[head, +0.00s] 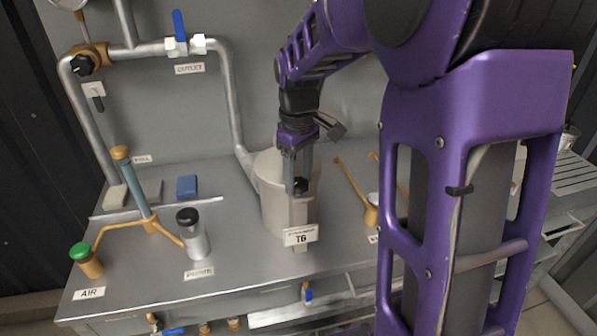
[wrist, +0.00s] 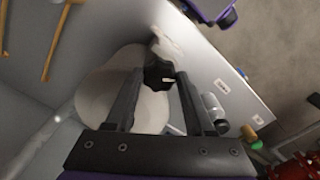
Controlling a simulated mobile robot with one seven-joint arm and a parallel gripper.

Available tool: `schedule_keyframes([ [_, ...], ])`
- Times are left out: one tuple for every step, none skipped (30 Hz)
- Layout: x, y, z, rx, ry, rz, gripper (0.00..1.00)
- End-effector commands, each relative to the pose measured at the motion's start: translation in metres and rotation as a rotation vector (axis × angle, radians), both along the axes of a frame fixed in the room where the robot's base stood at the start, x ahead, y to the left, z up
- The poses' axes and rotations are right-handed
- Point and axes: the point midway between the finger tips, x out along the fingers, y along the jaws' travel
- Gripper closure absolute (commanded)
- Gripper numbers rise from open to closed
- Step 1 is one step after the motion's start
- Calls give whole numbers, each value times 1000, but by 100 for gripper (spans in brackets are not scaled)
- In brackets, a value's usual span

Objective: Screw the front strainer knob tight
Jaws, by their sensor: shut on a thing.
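The strainer (head: 272,196) is a pale grey-beige pot standing on the steel bench, and it also shows in the wrist view (wrist: 105,85). In the wrist view the knob (wrist: 158,76) lies between the fingertips. My gripper (head: 297,180) points down at the front of the pot and is shut on the knob; it also shows in the wrist view (wrist: 161,72). The knob's thread is hidden.
A prime cylinder (head: 193,240) with a black cap and a green-topped air fitting (head: 86,258) stand to the left. A brass pipe (head: 350,183) stands right of the pot. Pipework with a blue-handled outlet valve (head: 180,35) runs along the back panel.

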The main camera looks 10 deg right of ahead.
Motion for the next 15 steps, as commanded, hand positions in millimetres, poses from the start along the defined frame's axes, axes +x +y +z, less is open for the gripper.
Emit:
schedule_keyframes([
  [0,0,2,0,0,-44,100],
  [0,0,2,0,0,-72,100],
  [0,0,2,0,0,-111,100],
  [0,0,2,-1,1,-139,100],
  [0,0,2,-1,1,-167,100],
  [0,0,2,0,1,-206,100],
  [0,0,2,-1,1,-234,100],
  [0,0,2,-1,1,-262,100],
  [0,0,2,0,0,-300,100],
  [0,0,2,0,0,-329,100],
  [0,0,2,0,0,-358,100],
  [0,0,2,0,-1,-396,100],
  [0,0,2,0,-1,-424,100],
  [0,0,2,0,-1,-453,100],
  [0,0,2,0,-1,-490,100],
])
